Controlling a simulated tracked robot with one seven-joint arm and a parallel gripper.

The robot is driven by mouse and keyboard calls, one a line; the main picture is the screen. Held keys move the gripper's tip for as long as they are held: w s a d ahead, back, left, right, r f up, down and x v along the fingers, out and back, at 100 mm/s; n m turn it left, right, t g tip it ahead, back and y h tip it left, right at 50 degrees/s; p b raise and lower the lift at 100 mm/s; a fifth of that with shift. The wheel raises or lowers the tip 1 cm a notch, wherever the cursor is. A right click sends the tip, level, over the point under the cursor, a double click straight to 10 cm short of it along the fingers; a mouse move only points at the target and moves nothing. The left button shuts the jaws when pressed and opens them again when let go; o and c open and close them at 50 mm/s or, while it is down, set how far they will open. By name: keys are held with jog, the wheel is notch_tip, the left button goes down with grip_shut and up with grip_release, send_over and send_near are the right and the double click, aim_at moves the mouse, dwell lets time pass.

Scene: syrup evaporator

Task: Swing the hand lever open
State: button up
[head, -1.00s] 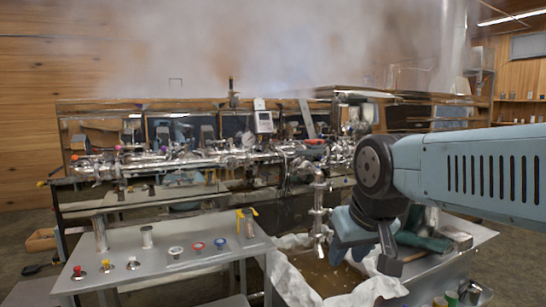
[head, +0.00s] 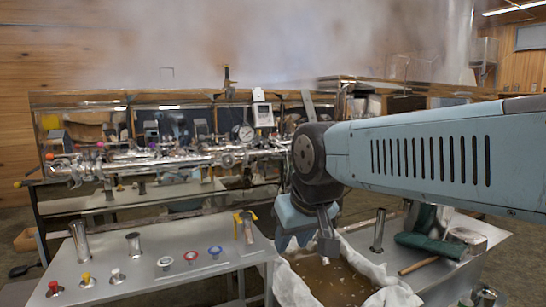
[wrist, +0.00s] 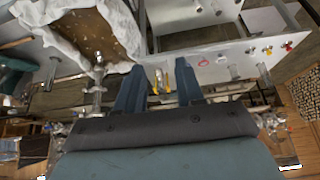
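My gripper (head: 303,240) hangs in front of the steel bench, right of its yellow parts. In the wrist view my gripper (wrist: 159,82) has its two blue fingers wide apart, with nothing held between them. A yellow fitting with a metal post (head: 245,225) stands at the bench's right back corner. The yellow fitting (wrist: 160,80) shows beyond and between the fingers in the wrist view, apart from them. I cannot tell for sure whether it is the hand lever. A metal tap-like pipe (wrist: 97,75) stands left of the fingers in the wrist view.
The steel bench (head: 150,290) carries metal cylinders and red, yellow, white and blue knobs. A cloth-lined tub (head: 385,290) of brown liquid lies below right of my gripper. A long pipe assembly (head: 190,158) runs behind. A right-hand table (head: 455,285) holds a green cloth and a mallet.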

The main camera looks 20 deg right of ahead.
jog(key=shift+w, duration=0.1)
jog(key=w+a+r+m+y, duration=0.1)
jog(key=w+r+m+y, duration=0.1)
jog(key=w, duration=0.5)
jog(key=w+a+r+m+y, duration=0.1)
jog(key=w+r, duration=0.1)
jog(key=w, duration=0.5)
jog(key=m+t+y, duration=0.4)
jog(key=m+t, duration=0.5)
jog(key=m, duration=0.2)
send_near(285, 155)
jog(key=x, duration=1)
jog(key=shift+w+d+f, duration=0.1)
jog(key=shift+w+d, duration=0.05)
jog(key=shift+w, duration=0.3)
grip_shut()
